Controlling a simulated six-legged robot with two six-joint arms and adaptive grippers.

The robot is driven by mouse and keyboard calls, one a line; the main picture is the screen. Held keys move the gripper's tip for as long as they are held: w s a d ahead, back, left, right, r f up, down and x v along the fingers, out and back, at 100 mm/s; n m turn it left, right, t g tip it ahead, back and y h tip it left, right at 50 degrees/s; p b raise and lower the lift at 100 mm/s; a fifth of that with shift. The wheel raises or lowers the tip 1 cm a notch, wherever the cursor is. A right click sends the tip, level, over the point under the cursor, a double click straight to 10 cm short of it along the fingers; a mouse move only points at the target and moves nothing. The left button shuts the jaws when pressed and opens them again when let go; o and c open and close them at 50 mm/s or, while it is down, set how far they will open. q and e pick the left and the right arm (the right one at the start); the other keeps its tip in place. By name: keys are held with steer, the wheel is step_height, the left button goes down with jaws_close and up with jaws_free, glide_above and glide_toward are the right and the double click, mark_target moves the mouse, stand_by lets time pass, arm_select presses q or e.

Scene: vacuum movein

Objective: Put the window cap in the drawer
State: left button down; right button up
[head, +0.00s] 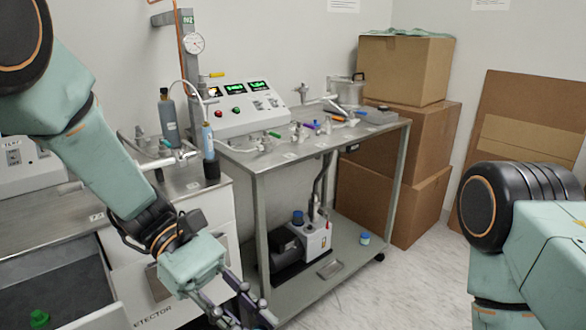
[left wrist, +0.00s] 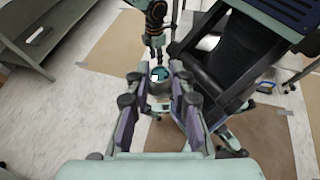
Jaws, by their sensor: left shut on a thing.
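My left gripper (head: 245,310) reaches down in front of the white detector cabinet, right of the open drawer (head: 85,262). In the left wrist view its fingers (left wrist: 159,84) are shut on a small round grey-teal piece with a pale centre, which looks like the window cap (left wrist: 161,88). The cap cannot be made out in the head view. The drawer has a dark interior and holds a green-topped item (head: 40,318). What looks like my right gripper (left wrist: 156,48) is just beyond the cap in the left wrist view; its jaw state is unclear.
A steel cart (head: 262,168) carries a control box (head: 245,115), valves and tubing. A pump (head: 300,245) and a small blue-lidded jar (head: 365,238) are on its lower shelf. Stacked cardboard boxes (head: 405,70) stand behind. The floor right of the cart is clear.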

arm_select(q)
steer(key=w+a+f+n+t, duration=0.1)
steer(key=w+f+n+t, duration=0.25)
steer(key=n+t, duration=0.35)
steer(key=w+f+n+t, duration=0.2)
steer(key=w+n+t, duration=0.35)
steer(key=t, duration=0.25)
steer(key=s+a+f+g+h, duration=0.1)
steer(key=s+f, duration=0.4)
steer(key=f, duration=0.1)
steer(key=w+a+r+n+t+y, duration=0.1)
steer(key=w+a+r, duration=0.1)
steer(key=a, duration=0.8)
steer(key=shift+w+a+r, duration=0.2)
steer(key=shift+a+r, duration=0.1)
steer(key=shift+r, duration=0.15)
steer(key=shift+n+t, duration=0.25)
steer(key=shift+t, duration=0.05)
